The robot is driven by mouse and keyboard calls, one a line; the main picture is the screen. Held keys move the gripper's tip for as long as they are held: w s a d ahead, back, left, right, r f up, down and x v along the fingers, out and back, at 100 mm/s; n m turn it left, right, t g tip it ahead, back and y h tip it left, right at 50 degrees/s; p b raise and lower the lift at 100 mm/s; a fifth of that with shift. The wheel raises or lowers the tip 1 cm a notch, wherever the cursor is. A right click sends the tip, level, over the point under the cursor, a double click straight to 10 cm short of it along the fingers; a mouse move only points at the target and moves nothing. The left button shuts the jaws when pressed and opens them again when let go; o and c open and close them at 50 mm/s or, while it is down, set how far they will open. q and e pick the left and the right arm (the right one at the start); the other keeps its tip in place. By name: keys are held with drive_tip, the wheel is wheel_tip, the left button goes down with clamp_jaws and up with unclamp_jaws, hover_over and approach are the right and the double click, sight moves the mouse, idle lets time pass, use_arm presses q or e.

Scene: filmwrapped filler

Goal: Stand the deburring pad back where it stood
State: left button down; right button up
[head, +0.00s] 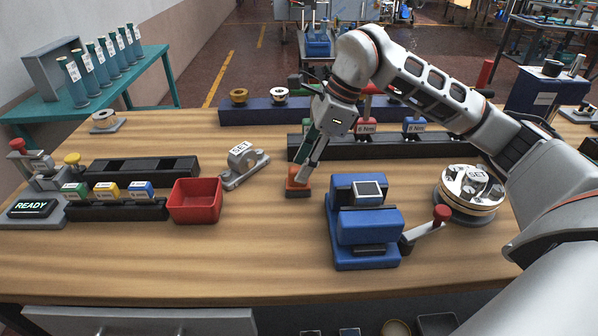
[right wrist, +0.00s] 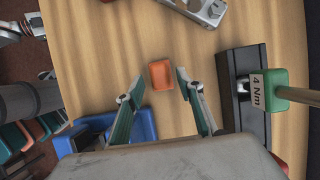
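The deburring pad looks like a small orange-red block with a dark base (head: 297,183), lying on the wooden bench between the red bin and the blue device. In the right wrist view the orange pad (right wrist: 161,75) shows just ahead of and between the two fingertips, with a gap on each side. My right gripper (head: 303,172) points down at the pad and partly overlaps it in the head view. Its fingers are apart and empty in the right wrist view (right wrist: 160,84). Whether the fingertips reach down beside the pad is unclear. My left gripper is not in view.
A blue device with a red-knobbed lever (head: 368,229) stands close right of the pad. A red bin (head: 195,204) and a grey SET block (head: 243,165) are to the left. A dark driver rack (head: 452,147) runs behind. The front bench strip is clear.

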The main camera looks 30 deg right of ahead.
drive_tip(key=v, duration=0.8)
drive_tip(key=shift+r+p, duration=0.35)
